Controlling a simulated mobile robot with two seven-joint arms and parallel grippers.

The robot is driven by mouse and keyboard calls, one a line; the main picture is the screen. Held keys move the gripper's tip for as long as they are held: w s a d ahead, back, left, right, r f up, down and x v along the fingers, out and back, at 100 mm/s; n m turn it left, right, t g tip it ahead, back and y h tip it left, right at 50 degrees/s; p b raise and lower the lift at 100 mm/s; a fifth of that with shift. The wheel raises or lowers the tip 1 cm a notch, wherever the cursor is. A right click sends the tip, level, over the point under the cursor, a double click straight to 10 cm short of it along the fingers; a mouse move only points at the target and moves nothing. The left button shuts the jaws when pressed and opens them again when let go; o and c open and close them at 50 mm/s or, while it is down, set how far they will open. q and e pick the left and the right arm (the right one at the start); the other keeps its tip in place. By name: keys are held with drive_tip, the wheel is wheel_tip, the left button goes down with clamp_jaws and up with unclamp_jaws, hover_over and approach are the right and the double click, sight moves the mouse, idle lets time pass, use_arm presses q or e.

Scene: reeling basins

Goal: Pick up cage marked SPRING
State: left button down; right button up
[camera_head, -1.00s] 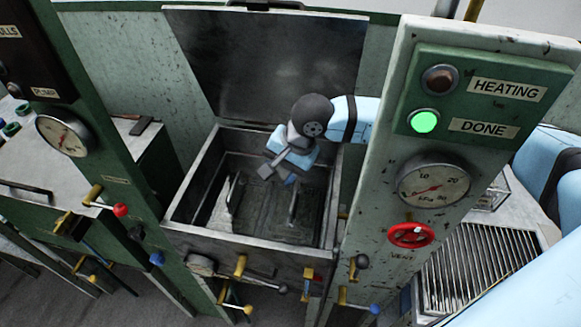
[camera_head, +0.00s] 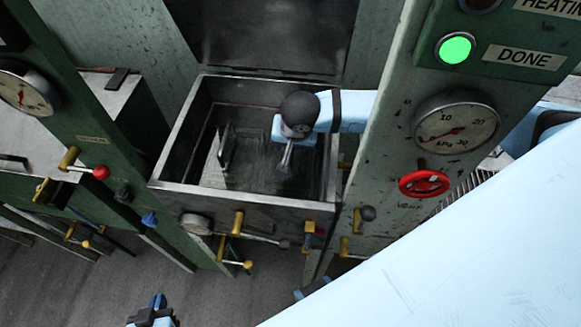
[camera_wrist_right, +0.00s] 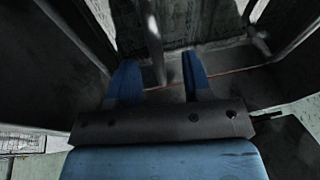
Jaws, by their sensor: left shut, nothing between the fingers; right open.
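An open grey metal basin (camera_head: 172,172) stands in the middle of the head view with its lid raised. A dark metal cage (camera_head: 226,148) seems to sit low inside, with an upright part at its left; no SPRING mark can be read. My right gripper (camera_head: 285,168) reaches down into the basin's right half and partly hides what is below. In the right wrist view its two blue fingers (camera_wrist_right: 160,68) are apart, with a metal bar (camera_wrist_right: 154,45) showing beyond and between them. My left gripper (camera_head: 157,301) is shut and empty at the bottom left, outside the basin.
A green-and-white post with a pressure gauge (camera_head: 455,126), a red valve wheel (camera_head: 424,184) and a lit green DONE lamp (camera_head: 455,48) stands close right of the basin. Levers (camera_head: 262,238) stick out along the basin's front. Floor is clear at the lower left.

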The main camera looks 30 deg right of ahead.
drive_tip(key=x, duration=0.1)
drive_tip(key=b+x, duration=0.1)
drive_tip(key=x, duration=0.1)
drive_tip(key=b+x, duration=0.1)
drive_tip(key=x, duration=0.1)
drive_tip(key=shift+w+d, duration=0.25)
drive_tip(key=shift+d, duration=0.05)
drive_tip(key=shift+r, duration=0.1)
clamp_jaws()
idle(0.9)
